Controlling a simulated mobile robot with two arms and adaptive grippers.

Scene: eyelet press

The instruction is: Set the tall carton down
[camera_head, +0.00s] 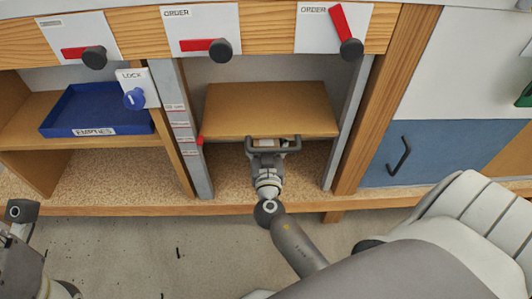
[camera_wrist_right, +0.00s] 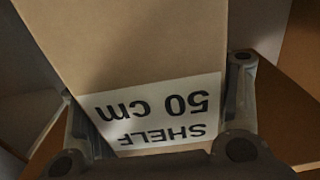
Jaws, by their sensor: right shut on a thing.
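The tall carton (camera_wrist_right: 130,45) is a tan cardboard box, large in the right wrist view. It bears a white label (camera_wrist_right: 160,112) reading "SHELF 50 cm", upside down there. My right gripper (camera_head: 273,146) is shut on the carton, with one finger on each side by the label. In the head view the gripper is at the front edge of the brown shelf board (camera_head: 270,108) in the middle bay. Most of the carton is hidden there by the board and my gripper, and I cannot tell whether its base touches anything.
Grey posts (camera_head: 183,130) flank the middle bay; the left one carries small labels and a red marker (camera_head: 200,140). The speckled bay floor (camera_head: 225,175) looks clear beside my wrist. A blue EMPTIES tray (camera_head: 100,104) stands at left, a blue door (camera_head: 420,145) at right.

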